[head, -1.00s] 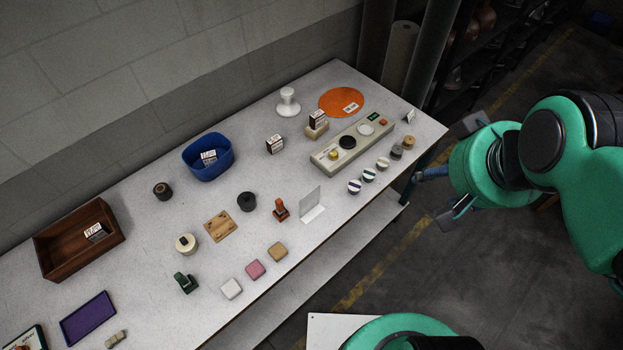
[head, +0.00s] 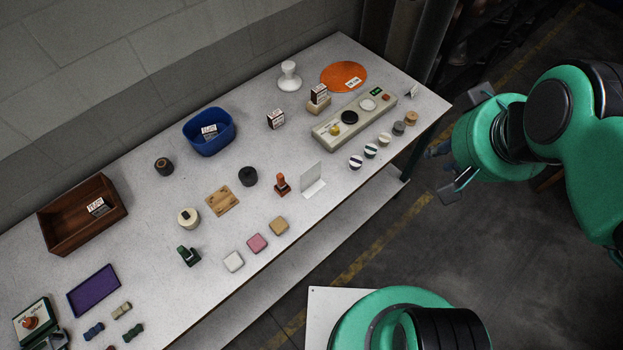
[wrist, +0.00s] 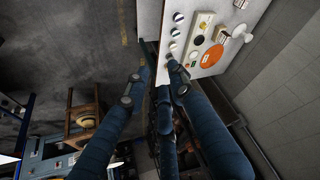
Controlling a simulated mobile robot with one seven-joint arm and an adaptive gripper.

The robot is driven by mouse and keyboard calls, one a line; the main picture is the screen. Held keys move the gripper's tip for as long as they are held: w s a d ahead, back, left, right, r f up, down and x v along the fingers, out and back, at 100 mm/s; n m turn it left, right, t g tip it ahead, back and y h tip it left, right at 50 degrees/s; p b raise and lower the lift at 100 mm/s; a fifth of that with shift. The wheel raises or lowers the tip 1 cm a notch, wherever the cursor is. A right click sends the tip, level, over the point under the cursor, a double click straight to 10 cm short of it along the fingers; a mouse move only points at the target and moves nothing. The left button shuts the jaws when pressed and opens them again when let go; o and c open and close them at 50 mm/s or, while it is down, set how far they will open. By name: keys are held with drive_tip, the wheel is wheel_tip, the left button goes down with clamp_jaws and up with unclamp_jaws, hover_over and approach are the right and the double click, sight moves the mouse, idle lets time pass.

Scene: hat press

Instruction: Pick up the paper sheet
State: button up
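I cannot make out a plain paper sheet for certain. A thin pale upright panel with a flat foot (head: 313,180) stands near the table's front edge; I cannot tell whether it is or holds paper. Small white printed labels lie in the blue bin (head: 209,147), in the wooden box (head: 60,242) and on the orange disc (head: 343,76). My gripper (head: 455,142) is off the table's right end, over the floor, empty, with its fingers spread. Its blue fingers also show apart in the wrist view (wrist: 158,75).
The floor right of the table is open.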

drive_tip(key=w+a+f+m+g+p, duration=0.2)
drive_tip(key=w+a+f+m+g, duration=0.35)
drive_tip(key=w+a+f, duration=1.15)
drive_tip(key=a+f+m, duration=0.3)
drive_tip(key=a+f, duration=0.4)
drive_tip(key=f, duration=0.2)
drive_tip(key=shift+w, duration=0.2)
drive_tip(key=shift+d+m, duration=0.1)
drive_tip(key=shift+m, duration=0.15)
wheel_tip(320, 180, down, 9)
drive_tip(key=b, duration=0.1)
drive_tip(key=shift+r, duration=0.2)
